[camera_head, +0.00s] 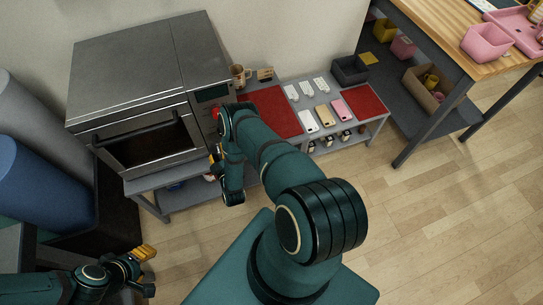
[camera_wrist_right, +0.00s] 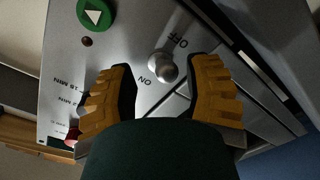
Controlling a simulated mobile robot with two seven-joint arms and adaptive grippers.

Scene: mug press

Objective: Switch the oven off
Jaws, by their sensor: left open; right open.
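The oven (camera_head: 150,90) is a grey box with a dark glass door, on a low grey table at the upper left. In the right wrist view its control panel (camera_wrist_right: 65,60) shows a silver switch (camera_wrist_right: 162,66) with a rounded tip between the printed words OFF and ON; which way it is set is hard to tell. My right gripper (camera_wrist_right: 164,72) is open, its yellow ribbed fingers on either side of the switch without visible contact. In the head view my right arm partly covers the panel. My left gripper (camera_head: 148,270) is open and empty at the lower left.
A green button (camera_wrist_right: 95,14) with a white triangle, a small dark red light (camera_wrist_right: 87,41) and a red knob (camera_wrist_right: 72,136) are on the panel. A mug (camera_head: 238,76) stands right of the oven. Red mats (camera_head: 270,110) and phone-like items lie further right. The wooden floor is clear.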

